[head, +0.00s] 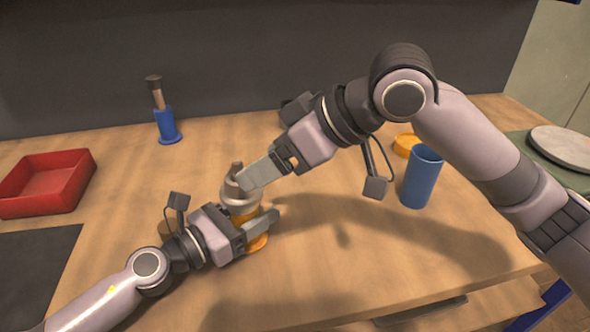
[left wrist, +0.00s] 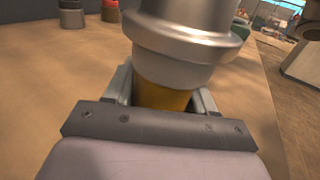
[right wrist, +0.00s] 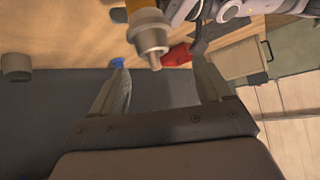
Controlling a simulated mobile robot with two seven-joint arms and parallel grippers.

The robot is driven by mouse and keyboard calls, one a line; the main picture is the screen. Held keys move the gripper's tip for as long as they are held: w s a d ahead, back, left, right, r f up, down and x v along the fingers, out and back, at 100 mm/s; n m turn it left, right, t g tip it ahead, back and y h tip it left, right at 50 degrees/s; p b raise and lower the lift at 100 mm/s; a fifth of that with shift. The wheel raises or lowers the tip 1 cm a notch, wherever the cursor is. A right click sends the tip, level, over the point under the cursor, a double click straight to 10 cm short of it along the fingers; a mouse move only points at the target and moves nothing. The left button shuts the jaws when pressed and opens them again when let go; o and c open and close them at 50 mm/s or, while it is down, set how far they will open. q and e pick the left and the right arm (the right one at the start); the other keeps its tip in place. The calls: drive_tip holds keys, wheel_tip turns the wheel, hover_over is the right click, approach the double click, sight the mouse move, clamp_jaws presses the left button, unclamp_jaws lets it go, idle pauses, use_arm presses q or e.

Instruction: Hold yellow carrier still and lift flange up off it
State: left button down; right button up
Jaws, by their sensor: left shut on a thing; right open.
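The yellow carrier (head: 257,243) stands on the wooden table, and its post shows in the left wrist view (left wrist: 160,97). The silver-grey flange (head: 240,192) sits on top of the carrier; it also shows in the left wrist view (left wrist: 185,42) and the right wrist view (right wrist: 150,36). My left gripper (head: 258,228) is shut on the carrier just below the flange. My right gripper (head: 256,176) is open beside the top of the flange, and its finger hides part of it in the head view. In the right wrist view the flange's narrow end points between the open fingers (right wrist: 160,85).
A red bin (head: 45,183) stands at the left. A blue holder with a brush-like tool (head: 166,125) stands at the back. A blue cup (head: 422,178) and an orange piece (head: 406,145) are at the right. A dark mat (head: 35,270) lies front left.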

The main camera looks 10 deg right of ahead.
sight(230, 173)
drive_tip(key=w+a+f+y, duration=0.1)
drive_tip(key=a+f, duration=0.1)
drive_tip(key=w+a+f+t+y, duration=0.1)
drive_tip(key=w+a+f, duration=0.1)
drive_tip(key=w+a+f+n+t+y, duration=0.1)
drive_tip(key=a+f, duration=0.1)
drive_tip(key=shift+w+a, duration=0.1)
drive_tip(key=shift+w, duration=0.3)
idle(0.7)
drive_tip(key=c, duration=1.1)
drive_tip(key=shift+r, duration=4.15)
drive_tip(key=shift+c, duration=0.2)
use_arm(q)
drive_tip(key=shift+c, duration=1.4)
unclamp_jaws()
